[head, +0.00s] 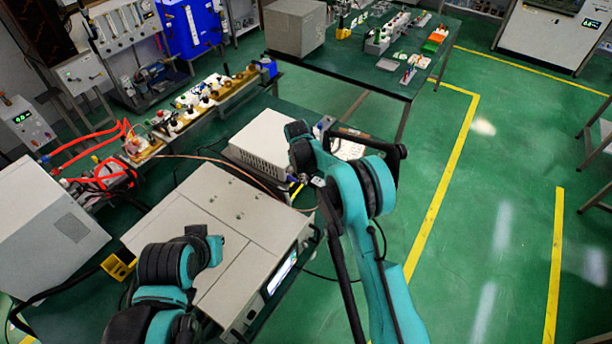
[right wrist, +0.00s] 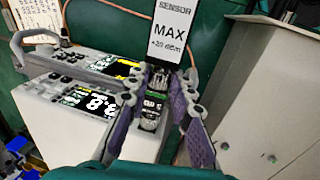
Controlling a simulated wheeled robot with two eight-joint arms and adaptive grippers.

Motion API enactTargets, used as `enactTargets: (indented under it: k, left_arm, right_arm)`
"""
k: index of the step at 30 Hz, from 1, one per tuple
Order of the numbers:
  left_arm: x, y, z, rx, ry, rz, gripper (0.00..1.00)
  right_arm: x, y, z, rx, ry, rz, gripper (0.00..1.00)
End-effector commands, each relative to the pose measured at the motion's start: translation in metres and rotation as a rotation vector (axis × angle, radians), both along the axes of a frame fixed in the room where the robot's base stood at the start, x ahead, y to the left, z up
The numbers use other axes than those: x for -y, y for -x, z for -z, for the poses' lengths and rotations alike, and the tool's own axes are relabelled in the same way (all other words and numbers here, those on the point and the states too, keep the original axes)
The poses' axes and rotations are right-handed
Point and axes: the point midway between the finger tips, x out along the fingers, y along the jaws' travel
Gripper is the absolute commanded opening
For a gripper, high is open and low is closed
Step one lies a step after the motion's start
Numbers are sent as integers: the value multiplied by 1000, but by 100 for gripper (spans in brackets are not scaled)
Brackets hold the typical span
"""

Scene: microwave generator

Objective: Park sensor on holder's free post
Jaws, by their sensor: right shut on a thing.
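The sensor (right wrist: 168,38) has a white face printed "SENSOR MAX +20 dBm" and a dark lower body. My right gripper (right wrist: 158,92) is shut on it, with purple fingers on either side in the right wrist view. In the head view my right gripper (head: 306,180) is small and partly hidden by its own arm, beside the smaller white box. I cannot make out the holder or its posts for certain. My left arm shows at the lower left over the large cabinet, but its fingers are not visible.
A large beige cabinet (head: 225,215) and a smaller white box (head: 265,140) stand on the green bench. Two meters with lit displays, a grey one (right wrist: 85,62) and a white one (right wrist: 85,110), lie below the right gripper. Red tubing (head: 90,150) is at left.

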Motion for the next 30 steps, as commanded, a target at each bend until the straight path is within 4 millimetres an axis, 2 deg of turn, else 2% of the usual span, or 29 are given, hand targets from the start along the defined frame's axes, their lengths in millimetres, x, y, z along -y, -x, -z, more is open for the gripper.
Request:
enactTargets:
  k: [8, 24, 30]
  left_arm:
    - [0, 0, 10, 0, 0, 0, 0]
    - [0, 0, 70, 0, 0, 0, 0]
    - [0, 0, 87, 0, 0, 0, 0]
  right_arm:
    - [-2, 1, 2, 44, 33, -3, 0]
    - [-6, 7, 8, 348, 251, -3, 0]
    - [-7, 8, 8, 436, 315, -1, 0]
